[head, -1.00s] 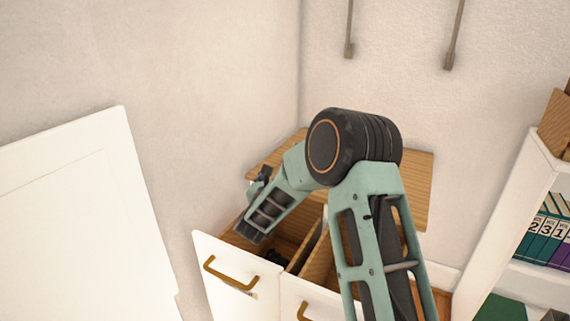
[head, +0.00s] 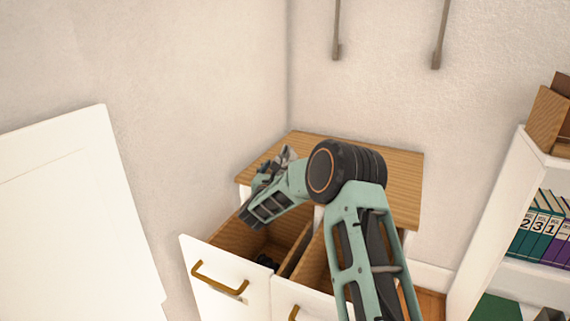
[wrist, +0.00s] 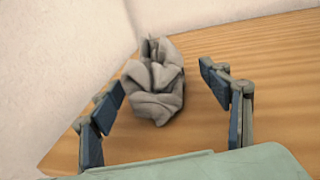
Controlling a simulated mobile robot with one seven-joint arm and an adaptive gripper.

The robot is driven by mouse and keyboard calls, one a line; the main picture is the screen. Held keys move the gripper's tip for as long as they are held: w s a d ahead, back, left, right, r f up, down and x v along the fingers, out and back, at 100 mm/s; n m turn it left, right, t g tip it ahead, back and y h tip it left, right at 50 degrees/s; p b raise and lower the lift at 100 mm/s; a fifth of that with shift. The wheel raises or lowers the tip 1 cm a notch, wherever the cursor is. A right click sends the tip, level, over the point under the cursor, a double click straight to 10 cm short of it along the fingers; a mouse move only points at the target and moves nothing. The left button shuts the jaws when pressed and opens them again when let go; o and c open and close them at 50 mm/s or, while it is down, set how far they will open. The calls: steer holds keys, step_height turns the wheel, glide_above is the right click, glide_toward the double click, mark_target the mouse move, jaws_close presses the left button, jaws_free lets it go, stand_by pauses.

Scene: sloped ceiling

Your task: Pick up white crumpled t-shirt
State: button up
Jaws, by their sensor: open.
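The crumpled t-shirt (wrist: 155,85) looks grey-white and lies in a heap on the wooden dresser top (wrist: 270,60). In the head view a small part of the t-shirt (head: 288,155) shows behind my gripper (head: 262,185), near the wall corner. In the wrist view my gripper (wrist: 163,90) is open, with one finger to the left of the t-shirt and one to the right. The t-shirt lies between and slightly ahead of the fingertips. I cannot tell whether either finger touches it.
Two dresser drawers stand open in front, the left drawer (head: 222,285) with dark items inside. Walls meet behind the dresser top. A white panel (head: 75,220) stands at left, and a bookshelf (head: 500,220) with binders stands at right. The right part of the top is clear.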

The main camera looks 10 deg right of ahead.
steer(key=shift+x, duration=1)
steer(key=shift+r, duration=0.1)
steer(key=c, duration=1.4)
steer(key=shift+o, duration=0.2)
